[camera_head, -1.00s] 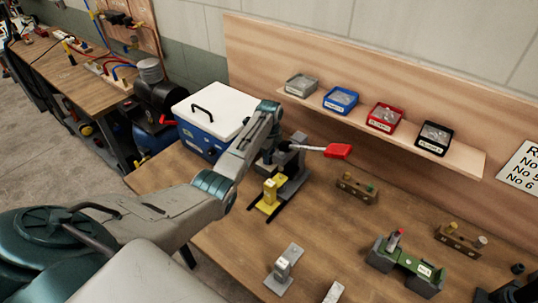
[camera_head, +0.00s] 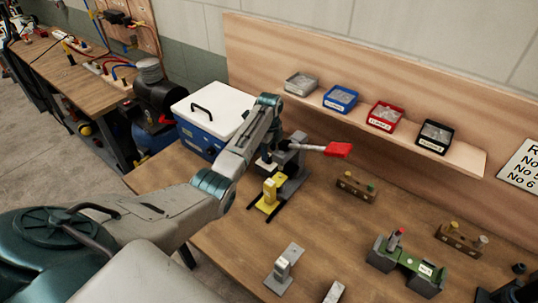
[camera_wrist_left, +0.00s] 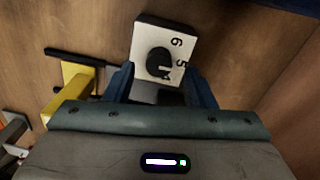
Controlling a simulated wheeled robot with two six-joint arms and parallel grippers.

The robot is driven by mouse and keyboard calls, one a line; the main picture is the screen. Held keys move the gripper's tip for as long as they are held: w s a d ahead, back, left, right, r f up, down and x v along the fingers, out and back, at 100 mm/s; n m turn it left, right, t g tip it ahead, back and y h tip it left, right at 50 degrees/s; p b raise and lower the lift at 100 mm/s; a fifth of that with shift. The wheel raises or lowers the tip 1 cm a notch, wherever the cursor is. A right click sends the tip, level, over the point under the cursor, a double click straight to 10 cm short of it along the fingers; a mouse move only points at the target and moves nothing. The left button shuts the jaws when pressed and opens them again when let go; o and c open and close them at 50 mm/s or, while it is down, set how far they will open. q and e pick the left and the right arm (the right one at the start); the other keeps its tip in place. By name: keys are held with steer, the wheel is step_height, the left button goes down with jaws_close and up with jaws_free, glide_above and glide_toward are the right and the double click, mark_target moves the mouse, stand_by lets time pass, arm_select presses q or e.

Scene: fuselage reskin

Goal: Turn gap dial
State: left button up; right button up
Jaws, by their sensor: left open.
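The gap dial (camera_wrist_left: 158,62) is a black round knob on a white plate (camera_wrist_left: 147,28) marked 5 and 6, seen in the left wrist view. My left gripper (camera_wrist_left: 160,78) is open, its two dark blue fingers at either side of the plate's lower part, near the knob. I cannot tell whether they touch it. In the head view my left gripper (camera_head: 266,160) points down beside the grey tool with the red lever (camera_head: 337,149). The dial is hidden there behind my arm. My right gripper is not in view.
A yellow fixture (camera_head: 269,193) stands close in front of the gripper. A blue box with a white lid (camera_head: 215,110) is behind it. A brown block (camera_head: 356,187) and green fixture (camera_head: 405,265) stand to the right. A shelf with several bins runs above.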

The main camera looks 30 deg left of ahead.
mark_target(269, 156)
arm_select(q)
step_height(269, 156, up, 9)
steer(key=b, duration=0.3)
steer(key=shift+w+f, duration=0.1)
steer(key=shift+f, duration=0.05)
stand_by(0.3)
